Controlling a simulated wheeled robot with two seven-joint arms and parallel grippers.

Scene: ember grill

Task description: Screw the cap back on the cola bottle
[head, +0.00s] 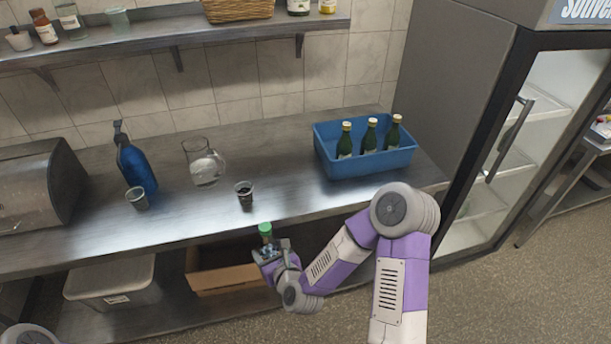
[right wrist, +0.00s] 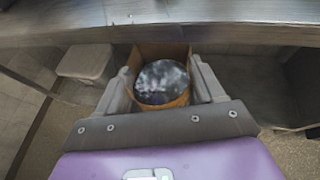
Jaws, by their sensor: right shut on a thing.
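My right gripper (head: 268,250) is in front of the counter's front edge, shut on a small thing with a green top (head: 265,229). In the right wrist view a dark, glossy round face (right wrist: 162,82) sits between the two fingers (right wrist: 163,88). I cannot tell for sure whether the held thing is the cola bottle or its cap. No other clear cola bottle or loose cap shows on the counter. My left gripper is not in view; only a bit of my left arm shows at the bottom left corner.
On the counter (head: 300,205) stand a blue bottle (head: 136,168), a glass pitcher (head: 205,168), two small cups (head: 245,196) (head: 137,199) and a blue crate (head: 365,165) with three green bottles. A cardboard box (head: 215,281) sits on the lower shelf. The counter's front middle is clear.

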